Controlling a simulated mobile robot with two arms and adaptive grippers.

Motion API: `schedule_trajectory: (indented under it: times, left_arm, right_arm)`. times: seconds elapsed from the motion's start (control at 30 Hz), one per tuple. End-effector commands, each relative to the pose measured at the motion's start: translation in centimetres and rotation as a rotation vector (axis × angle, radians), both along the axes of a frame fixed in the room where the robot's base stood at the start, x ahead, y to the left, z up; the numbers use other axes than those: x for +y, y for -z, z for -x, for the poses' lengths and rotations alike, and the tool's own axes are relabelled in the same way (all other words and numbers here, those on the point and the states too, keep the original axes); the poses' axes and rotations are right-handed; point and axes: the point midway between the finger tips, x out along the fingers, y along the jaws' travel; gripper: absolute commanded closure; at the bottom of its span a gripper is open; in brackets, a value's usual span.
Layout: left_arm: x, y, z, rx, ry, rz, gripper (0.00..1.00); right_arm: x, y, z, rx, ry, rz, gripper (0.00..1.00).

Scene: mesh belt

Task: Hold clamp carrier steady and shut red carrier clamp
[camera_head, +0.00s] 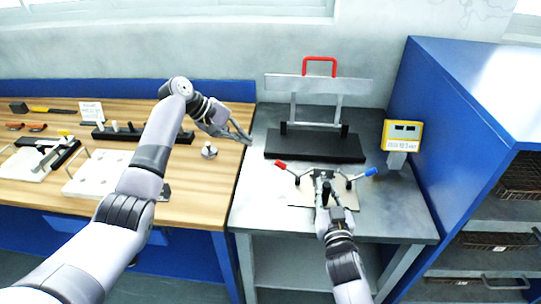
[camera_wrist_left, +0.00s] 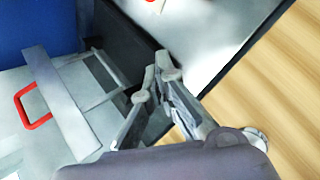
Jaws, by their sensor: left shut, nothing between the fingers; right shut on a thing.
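The clamp carrier (camera_head: 303,194) is a flat plate on the grey metal table, with a clamp on each side. The red carrier clamp (camera_head: 280,165) has its red-tipped lever sticking out to the upper left. The other clamp's blue-tipped lever (camera_head: 371,172) sticks out to the upper right. My right gripper (camera_head: 325,190) is shut on the middle of the carrier; its fingers hide the part held. My left gripper (camera_head: 248,140) is shut and empty, above the table's left edge, up and left of the red lever. Its fingers show in the left wrist view (camera_wrist_left: 160,72).
A black-based frame with a red handle (camera_head: 320,60) stands behind the carrier. A yellow display box (camera_head: 402,134) is at right, beside a blue cabinet (camera_head: 450,110). The wooden bench (camera_head: 190,205) at left holds fixtures and a small metal knob (camera_head: 209,151).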

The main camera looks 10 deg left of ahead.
Motion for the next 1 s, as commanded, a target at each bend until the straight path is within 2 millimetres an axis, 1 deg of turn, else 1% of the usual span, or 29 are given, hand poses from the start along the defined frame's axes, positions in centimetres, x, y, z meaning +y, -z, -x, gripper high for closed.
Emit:
schedule_trajectory:
  times: [0.23,0.33,0.43,0.73,0.93,1.0]
  left_arm:
    - [-0.1,0.1,-0.1,-0.001,0.000,0.001,1.00]
    - [-0.6,0.6,-0.3,0.000,0.000,0.002,1.00]
    - [-1.5,1.7,-0.7,0.001,0.001,0.004,1.00]
    - [-4.9,5.7,-2.4,0.001,0.001,0.003,1.00]
    - [-6.4,7.5,-3.3,0.000,0.001,0.002,1.00]
    - [-6.3,7.1,-2.9,-0.005,0.001,0.001,1.00]
  right_arm:
    - [0.0,0.0,0.0,0.000,0.000,0.000,1.00]
    - [0.0,0.0,0.0,0.000,0.000,0.000,1.00]
    - [0.0,0.0,0.0,0.000,0.000,0.000,1.00]
    - [0.0,0.0,0.0,0.000,0.000,0.000,1.00]
    - [0.0,0.0,0.0,0.000,0.000,0.000,1.00]
    - [0.0,0.0,0.0,0.000,0.000,0.000,1.00]
